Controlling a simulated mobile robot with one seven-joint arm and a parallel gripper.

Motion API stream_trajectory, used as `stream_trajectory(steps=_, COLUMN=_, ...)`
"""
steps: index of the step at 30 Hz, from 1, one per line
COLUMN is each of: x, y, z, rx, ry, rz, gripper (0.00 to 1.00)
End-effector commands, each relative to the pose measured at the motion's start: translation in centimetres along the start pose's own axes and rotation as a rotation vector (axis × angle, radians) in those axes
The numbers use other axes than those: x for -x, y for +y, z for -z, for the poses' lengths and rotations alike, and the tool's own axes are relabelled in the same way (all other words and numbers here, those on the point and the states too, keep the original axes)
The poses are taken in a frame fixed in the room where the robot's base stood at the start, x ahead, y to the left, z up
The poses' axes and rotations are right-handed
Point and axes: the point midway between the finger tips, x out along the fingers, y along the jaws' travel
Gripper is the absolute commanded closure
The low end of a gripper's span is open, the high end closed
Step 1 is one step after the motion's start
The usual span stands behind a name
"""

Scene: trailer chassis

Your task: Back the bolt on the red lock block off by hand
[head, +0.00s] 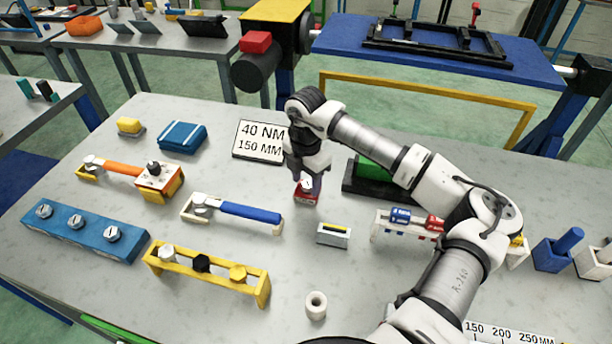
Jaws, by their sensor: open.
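The red lock block (306,198) sits on the grey table near the middle of the head view. My gripper (307,184) points down directly over the block, with its fingertips close to the block's top. My gripper is open.
A "40 NM 150 MM" sign (261,141) lies left behind the block. A blue-handled wrench (240,211) lies to its left, and a small grey block (333,235) stands in front. A green and black fixture (372,178) is close on the right.

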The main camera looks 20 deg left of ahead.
Motion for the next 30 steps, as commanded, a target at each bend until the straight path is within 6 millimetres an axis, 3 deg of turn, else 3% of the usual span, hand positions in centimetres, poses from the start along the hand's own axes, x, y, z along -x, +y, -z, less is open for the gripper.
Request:
stream_trajectory(steps=9, x=-0.38, y=0.00, z=0.00, rx=0.000, ry=0.000, rz=0.000, gripper=0.51)
stream_trajectory(steps=20, x=-0.34, y=0.00, z=0.01, rx=0.000, ry=0.000, rz=0.000, gripper=0.96)
stream_trajectory(steps=30, x=-0.60, y=-0.03, z=-0.04, rx=0.054, ry=-0.003, rz=0.000, gripper=0.96)
